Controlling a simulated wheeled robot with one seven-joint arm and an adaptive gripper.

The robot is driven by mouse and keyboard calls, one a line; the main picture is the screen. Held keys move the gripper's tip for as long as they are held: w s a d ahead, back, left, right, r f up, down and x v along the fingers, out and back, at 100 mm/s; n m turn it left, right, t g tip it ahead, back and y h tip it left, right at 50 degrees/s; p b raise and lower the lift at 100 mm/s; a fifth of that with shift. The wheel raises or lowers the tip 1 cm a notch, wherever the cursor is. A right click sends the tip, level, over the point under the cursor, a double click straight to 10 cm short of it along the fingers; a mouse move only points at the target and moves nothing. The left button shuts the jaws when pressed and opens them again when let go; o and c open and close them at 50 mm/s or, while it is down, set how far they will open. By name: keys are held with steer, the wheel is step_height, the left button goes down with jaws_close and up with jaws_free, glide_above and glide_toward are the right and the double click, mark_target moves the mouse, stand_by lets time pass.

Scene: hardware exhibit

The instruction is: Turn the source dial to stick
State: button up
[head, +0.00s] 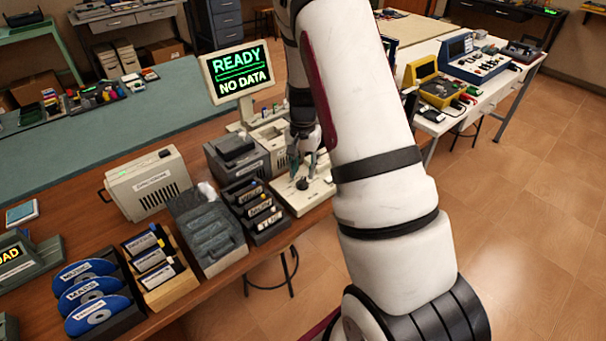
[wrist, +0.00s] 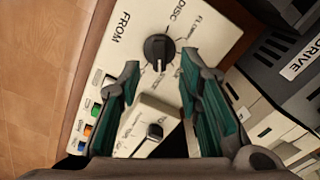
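The source dial (wrist: 158,47) is a round black knob on a cream panel (wrist: 215,25) marked FROM, with DISC and smaller labels around it. A pale mark shows on the knob, but I cannot tell firmly which label it points at. My gripper (wrist: 160,70) is open, its two green-padded fingers apart on either side of the dial's near side, with nothing between the pads. In the head view my gripper (head: 304,158) hangs above the panel (head: 312,196), just behind the black dial (head: 302,184). I see no clear contact.
A second black knob (wrist: 155,131) and coloured buttons (wrist: 88,128) share the panel. A grey drive unit (head: 235,160) stands left of it. A slotted cartridge rack (head: 268,232) stands in front-left. A READY / NO DATA screen (head: 239,73) is behind. Open floor lies right.

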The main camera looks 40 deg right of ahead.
mark_target(302, 179)
step_height(302, 179, up, 9)
steer(key=shift+r, duration=0.15)
stand_by(0.4)
steer(key=s+a+r+n+t, duration=0.1)
steer(key=s+a+r+n, duration=0.25)
steer(key=a+r, duration=0.35)
steer(key=s+a+r+n+t, duration=0.2)
steer(key=s+a+r, duration=0.35)
steer(key=r, duration=0.35)
steer(key=s+a+r+n+t, duration=0.1)
steer(key=s+a+r+n, duration=0.1)
steer(key=s, duration=0.5)
steer(key=s+a+r+n+t, duration=0.1)
steer(key=s+a+r+n, duration=0.1)
steer(key=s+a+n, duration=0.2)
steer(key=s+a, duration=0.1)
steer(key=s, duration=0.2)
steer(key=shift+s+a, duration=0.3)
steer(key=shift+s, duration=0.05)
